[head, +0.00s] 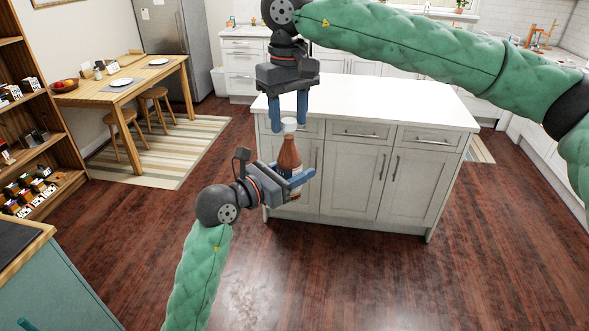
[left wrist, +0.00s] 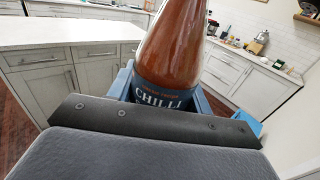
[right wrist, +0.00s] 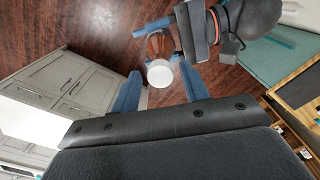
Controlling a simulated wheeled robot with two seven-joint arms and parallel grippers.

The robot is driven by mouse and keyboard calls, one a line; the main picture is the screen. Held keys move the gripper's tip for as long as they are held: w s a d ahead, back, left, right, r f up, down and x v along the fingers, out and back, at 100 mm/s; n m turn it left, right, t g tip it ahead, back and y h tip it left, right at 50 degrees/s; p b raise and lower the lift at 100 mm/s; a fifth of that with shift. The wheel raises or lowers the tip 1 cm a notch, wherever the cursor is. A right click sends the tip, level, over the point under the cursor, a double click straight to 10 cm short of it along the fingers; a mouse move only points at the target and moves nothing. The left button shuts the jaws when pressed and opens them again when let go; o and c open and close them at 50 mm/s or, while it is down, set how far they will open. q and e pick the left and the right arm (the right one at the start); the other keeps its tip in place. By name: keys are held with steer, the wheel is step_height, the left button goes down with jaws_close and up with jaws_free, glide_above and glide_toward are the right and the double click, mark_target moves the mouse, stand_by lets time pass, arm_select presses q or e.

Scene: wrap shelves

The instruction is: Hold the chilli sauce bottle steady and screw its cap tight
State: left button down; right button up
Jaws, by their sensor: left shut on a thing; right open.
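The chilli sauce bottle (head: 289,155) stands upright in the air, red-brown with a dark label. Its label also shows in the left wrist view (left wrist: 165,92). My left gripper (head: 298,181) is shut around the lower body of the bottle. The white cap (head: 289,125) sits at the bottle's top; in the right wrist view the cap (right wrist: 160,74) is seen from above. My right gripper (head: 288,118) points down from above, open, with its fingers on either side of the cap and apart from it. Whether the cap is seated tightly cannot be told.
A white-topped kitchen island (head: 380,100) stands behind the bottle. A wooden shelf (head: 40,125) with small items is at the left, and a teal cabinet (head: 50,285) at the lower left. The wooden floor around my arms is clear.

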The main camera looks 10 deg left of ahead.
jaws_close()
